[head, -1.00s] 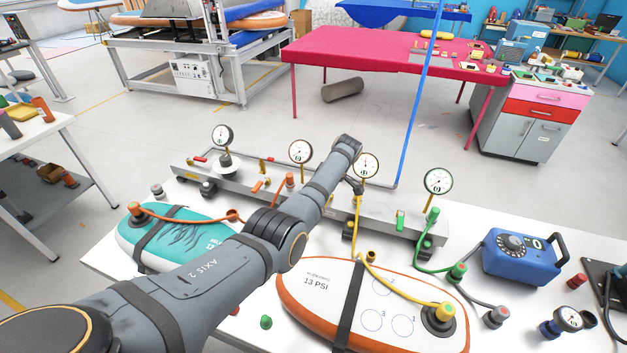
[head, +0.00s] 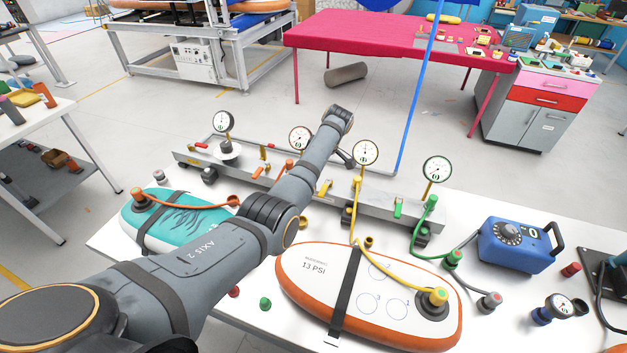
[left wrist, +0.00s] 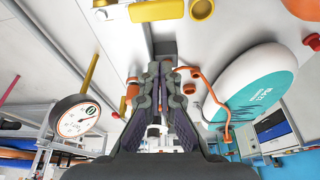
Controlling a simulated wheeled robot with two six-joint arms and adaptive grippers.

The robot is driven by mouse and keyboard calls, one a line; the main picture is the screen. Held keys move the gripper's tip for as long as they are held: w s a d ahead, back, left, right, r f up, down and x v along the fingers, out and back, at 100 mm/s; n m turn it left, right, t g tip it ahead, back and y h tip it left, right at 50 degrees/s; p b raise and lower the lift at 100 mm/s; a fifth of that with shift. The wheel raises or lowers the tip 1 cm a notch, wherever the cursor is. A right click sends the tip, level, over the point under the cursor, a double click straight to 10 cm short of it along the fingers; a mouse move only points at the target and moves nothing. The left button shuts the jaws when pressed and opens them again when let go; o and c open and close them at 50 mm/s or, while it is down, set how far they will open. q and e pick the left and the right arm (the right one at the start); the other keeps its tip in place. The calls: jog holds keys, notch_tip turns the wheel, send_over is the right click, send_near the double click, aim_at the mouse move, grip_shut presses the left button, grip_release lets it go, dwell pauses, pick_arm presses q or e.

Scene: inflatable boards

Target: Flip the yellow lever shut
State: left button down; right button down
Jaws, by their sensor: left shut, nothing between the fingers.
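The yellow lever (head: 324,188) sits on the grey manifold (head: 380,208), just right of my left forearm in the head view. A yellow handle (left wrist: 157,10), which looks like this lever, shows at the top edge of the left wrist view, beyond my fingertips and apart from them. My left gripper (left wrist: 160,70) is shut and empty. In the head view it is a small dark shape (head: 346,160) behind the manifold, beside a gauge stem. An orange lever (left wrist: 132,92) shows just left of the fingers in the wrist view. My right gripper is not in view.
Several pressure gauges (head: 365,152) stand on thin stems along the manifold. A yellow hose (head: 385,268) runs to the orange-rimmed board (head: 290,285). A teal board (head: 190,226) lies at left and a blue pump (head: 515,247) at right.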

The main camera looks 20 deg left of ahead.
pick_arm(q)
jog(key=b+v, duration=0.1)
jog(key=v, duration=0.4)
jog(key=shift+r, duration=0.3)
